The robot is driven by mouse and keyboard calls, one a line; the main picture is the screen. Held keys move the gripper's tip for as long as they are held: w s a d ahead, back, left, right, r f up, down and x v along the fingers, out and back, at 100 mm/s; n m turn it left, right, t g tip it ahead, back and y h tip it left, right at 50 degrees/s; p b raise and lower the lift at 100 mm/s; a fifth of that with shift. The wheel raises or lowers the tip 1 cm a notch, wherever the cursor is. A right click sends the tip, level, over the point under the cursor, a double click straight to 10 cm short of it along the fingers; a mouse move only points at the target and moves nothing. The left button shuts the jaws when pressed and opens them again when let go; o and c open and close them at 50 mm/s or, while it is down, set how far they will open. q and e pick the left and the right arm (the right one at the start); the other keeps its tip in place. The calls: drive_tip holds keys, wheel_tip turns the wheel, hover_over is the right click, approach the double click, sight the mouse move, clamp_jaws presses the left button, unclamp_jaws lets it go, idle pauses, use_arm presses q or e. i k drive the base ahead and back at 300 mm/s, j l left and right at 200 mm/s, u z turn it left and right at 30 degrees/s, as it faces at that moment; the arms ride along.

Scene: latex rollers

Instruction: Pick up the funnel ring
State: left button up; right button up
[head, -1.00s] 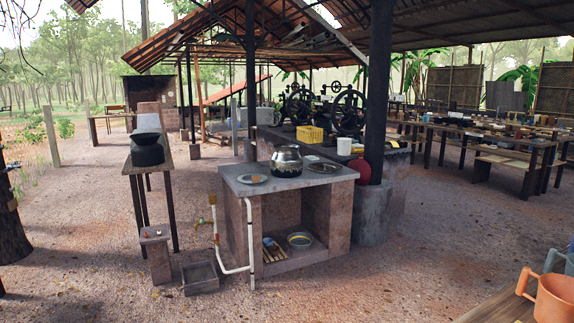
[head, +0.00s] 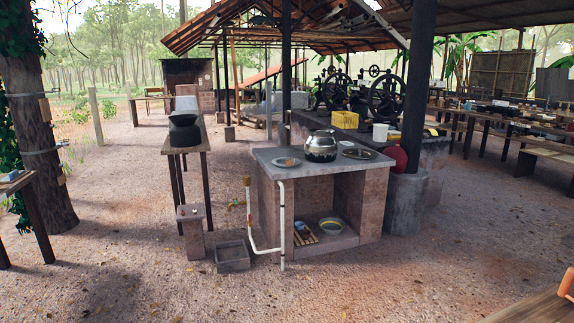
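I cannot make out a funnel ring for certain in the head view. A tree trunk (head: 32,125) at the left has thin bands around it and small things fixed to its side, too small to tell. A stone counter (head: 371,208) in the middle bears a metal pot (head: 320,147), a plate (head: 286,162) and a dark dish (head: 358,154). A round basin (head: 332,226) stands in the recess below. Neither of my grippers is in view.
A wooden table (head: 38,222) stands at the left edge by the tree. The foreground ground is open. A wooden tabletop (head: 540,308) fills the lower right corner.

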sight(291, 163)
drive_tip(key=i+j+u, duration=0.35)
drive_tip(key=i+j, duration=0.45)
drive_tip(key=i, duration=0.15)
drive_tip(key=i+z, duration=0.2)
drive_tip(key=i, duration=0.35)
drive_tip(key=i+j+z, duration=0.25)
drive_tip(key=i, duration=0.3)
drive_tip(key=i+j+z, duration=0.2)
drive_tip(key=i, duration=0.35)
drive_tip(key=i+l+z, duration=0.1)
drive_tip(key=i, duration=0.55)
drive_tip(key=i+l+z, duration=0.15)
drive_tip(key=i, duration=0.45)
